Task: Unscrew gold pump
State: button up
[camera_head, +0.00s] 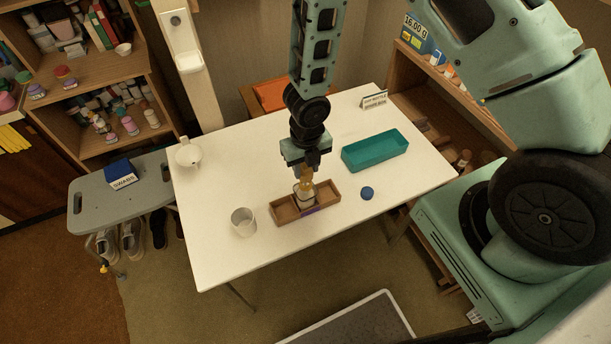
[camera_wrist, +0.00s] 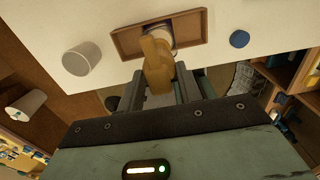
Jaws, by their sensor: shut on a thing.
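The gold pump (camera_head: 306,184) sits at the top of a pale bottle (camera_head: 304,194) that stands in a brown wooden tray (camera_head: 286,210) on the white table. My gripper (camera_head: 306,172) is above the tray, pointing down, shut on the gold pump. In the wrist view the gold pump (camera_wrist: 156,65) lies between the fingers, and the bottle (camera_wrist: 158,34) shows just beyond it in the tray (camera_wrist: 126,43). The fingers hide part of the pump, and I cannot tell whether it is still joined to the bottle.
A white cup (camera_head: 243,222) stands left of the wooden tray and a blue cap (camera_head: 367,193) lies right of it. A teal tray (camera_head: 375,151) is behind to the right. A white pot (camera_head: 188,155) is at the table's left edge. The table's front right is clear.

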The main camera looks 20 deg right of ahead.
jog(key=shift+r+p, duration=4.55)
jog(key=shift+r, duration=0.2)
